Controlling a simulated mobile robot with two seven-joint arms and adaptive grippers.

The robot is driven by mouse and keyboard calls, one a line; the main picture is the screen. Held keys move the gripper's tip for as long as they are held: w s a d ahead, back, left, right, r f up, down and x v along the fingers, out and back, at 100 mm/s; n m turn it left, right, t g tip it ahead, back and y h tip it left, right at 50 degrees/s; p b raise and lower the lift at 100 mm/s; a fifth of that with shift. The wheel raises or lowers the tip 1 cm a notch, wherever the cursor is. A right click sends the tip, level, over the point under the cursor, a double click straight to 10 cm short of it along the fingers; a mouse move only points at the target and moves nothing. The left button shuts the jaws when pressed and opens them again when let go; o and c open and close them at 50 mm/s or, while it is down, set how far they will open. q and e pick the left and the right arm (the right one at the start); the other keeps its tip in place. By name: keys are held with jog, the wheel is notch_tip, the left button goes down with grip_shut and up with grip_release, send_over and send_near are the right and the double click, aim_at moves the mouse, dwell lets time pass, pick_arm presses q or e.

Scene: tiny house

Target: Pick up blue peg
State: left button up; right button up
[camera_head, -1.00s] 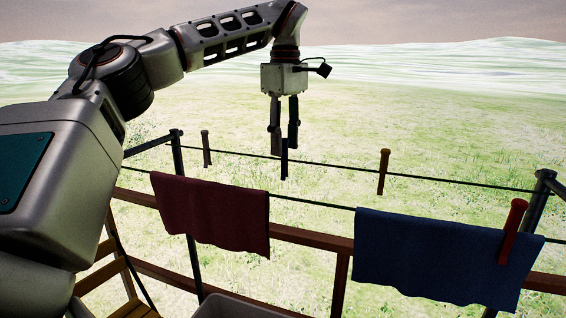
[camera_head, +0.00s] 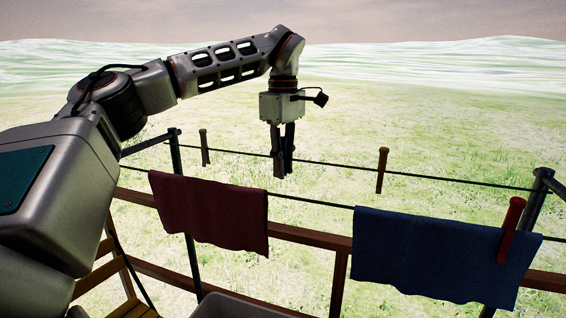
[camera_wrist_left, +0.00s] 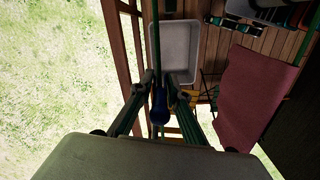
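My left gripper (camera_head: 283,165) points straight down over the far clothesline, with its fingertips at about line height. In the left wrist view, the blue peg (camera_wrist_left: 160,108) stands between the two fingers of the same gripper (camera_wrist_left: 166,88). The fingers are apart, with a visible gap on the right of the peg; the left finger looks close to it, and I cannot tell whether it touches. In the head view the fingers hide the peg. My right gripper is in neither view.
A brown peg (camera_head: 382,170) and a darker one (camera_head: 204,148) sit on the far clothesline (camera_head: 330,166). A maroon cloth (camera_head: 210,215) and a blue cloth (camera_head: 430,255) with a red peg (camera_head: 511,228) hang on the near line. A grey bin (camera_wrist_left: 178,50) stands below.

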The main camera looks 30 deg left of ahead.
aim_at(283, 141)
pick_arm(q)
jog(key=shift+r, duration=0.1)
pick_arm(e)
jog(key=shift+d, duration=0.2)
pick_arm(q)
jog(key=shift+r, duration=0.3)
notch_tip(283, 141, up, 8)
jog(key=shift+r, duration=0.65)
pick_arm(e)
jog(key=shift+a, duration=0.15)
